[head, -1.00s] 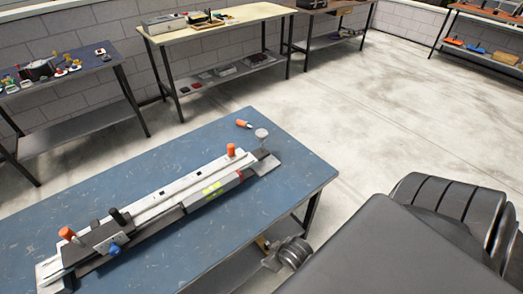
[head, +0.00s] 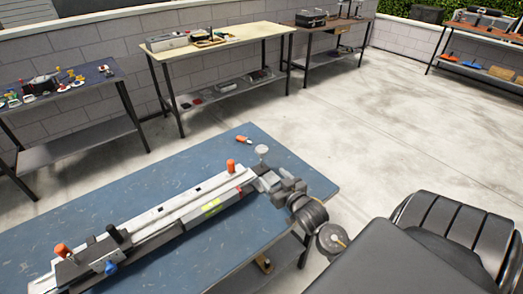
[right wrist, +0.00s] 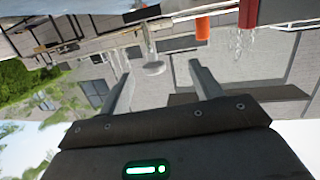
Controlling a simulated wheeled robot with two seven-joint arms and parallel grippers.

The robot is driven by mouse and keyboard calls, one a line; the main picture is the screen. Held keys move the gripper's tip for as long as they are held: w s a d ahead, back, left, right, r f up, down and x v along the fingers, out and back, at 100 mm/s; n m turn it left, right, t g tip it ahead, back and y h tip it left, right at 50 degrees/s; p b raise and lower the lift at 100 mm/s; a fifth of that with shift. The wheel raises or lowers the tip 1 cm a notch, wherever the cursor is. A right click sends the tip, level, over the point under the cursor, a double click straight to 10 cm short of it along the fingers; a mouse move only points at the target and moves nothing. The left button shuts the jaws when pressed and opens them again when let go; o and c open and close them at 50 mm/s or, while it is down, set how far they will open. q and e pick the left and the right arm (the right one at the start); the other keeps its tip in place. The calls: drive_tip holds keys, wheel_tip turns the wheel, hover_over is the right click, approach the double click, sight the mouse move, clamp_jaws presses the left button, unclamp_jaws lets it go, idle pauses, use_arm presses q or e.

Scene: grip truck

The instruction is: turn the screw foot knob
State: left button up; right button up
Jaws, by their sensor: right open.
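A long grey and white clamping fixture (head: 165,215) lies diagonally across the blue table. At its far right end is a pale, round, disc-like part (head: 262,149) that looks like the screw foot knob. In the right wrist view a pale disc on a thin stem (right wrist: 154,68) appears between the fingertips, beyond them. My right gripper (head: 266,178) is at the fixture's right end, just in front of the disc in the head view. Its fingers (right wrist: 159,72) are apart with nothing held; whether they touch anything is unclear. My left gripper is not in view.
The fixture carries orange handles (head: 230,165), a black knob (head: 115,236) and a blue knob (head: 111,267). A small orange-handled tool (head: 243,139) lies behind its right end. The blue table (head: 150,180) is bare along the back. Other workbenches (head: 215,40) stand along the wall.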

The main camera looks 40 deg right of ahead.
sight(263, 154)
drive_tip(key=shift+t+h, duration=0.3)
drive_tip(key=shift+t, duration=0.4)
drive_tip(key=w+d+r, duration=0.1)
drive_tip(key=w, duration=0.2)
drive_tip(key=w+d+p, duration=0.1)
drive_tip(key=w, duration=0.3)
drive_tip(key=w+d+r+p, duration=0.1)
drive_tip(key=w+d, duration=0.1)
drive_tip(key=w, duration=0.2)
drive_tip(key=shift+r, duration=0.3)
drive_tip(key=shift+w+d, duration=0.15)
drive_tip(key=shift+w, duration=0.35)
drive_tip(key=c, duration=1)
drive_tip(key=shift+o, duration=0.2)
drive_tip(key=shift+r+m+h+p, duration=0.1)
drive_tip(key=shift+m+h+p, duration=0.4)
drive_tip(key=shift+m+h, duration=0.3)
drive_tip(key=m+g+h, duration=0.1)
drive_tip(key=m+h, duration=0.1)
drive_tip(key=h, duration=0.1)
drive_tip(key=shift+g+h, duration=0.4)
